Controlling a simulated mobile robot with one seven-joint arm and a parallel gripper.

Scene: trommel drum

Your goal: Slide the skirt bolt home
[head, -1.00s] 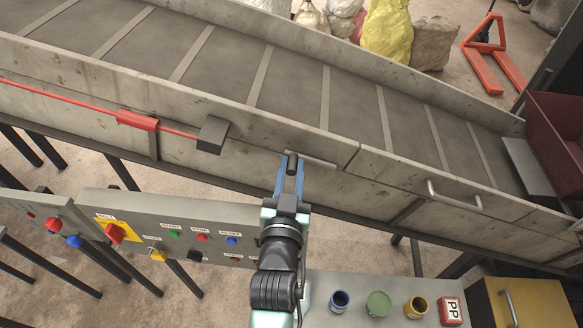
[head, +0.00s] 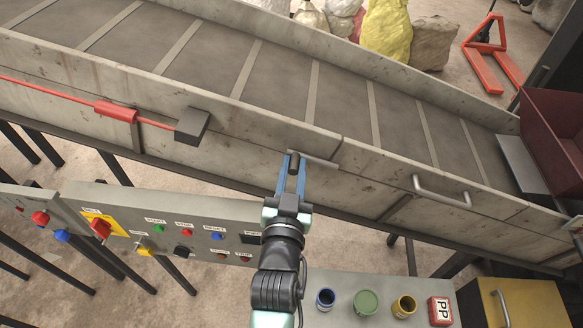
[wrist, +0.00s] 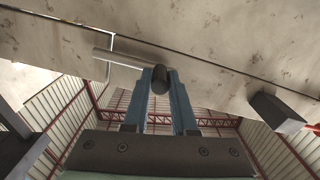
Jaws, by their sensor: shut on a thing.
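The skirt bolt is a thin light-grey rod (head: 320,162) with a dark, round-ended knob (head: 294,163), lying along the conveyor's near side skirt (head: 250,130). My gripper (head: 294,157) is shut on the knob, its blue fingers on both sides of it. The rod points right, and its end reaches the vertical seam between two skirt panels. In the wrist view, the knob (wrist: 160,78) sits between the fingertips and the rod (wrist: 122,59) runs left across the bright panel gap. Whether the rod's end sits in a keeper cannot be told.
A dark block (head: 192,126) sticks out from the skirt left of my gripper, beside a red box (head: 116,111) on a red cord. A grab handle (head: 442,196) is at right. Below are a control panel (head: 170,205) and a shelf with paint pots (head: 365,302).

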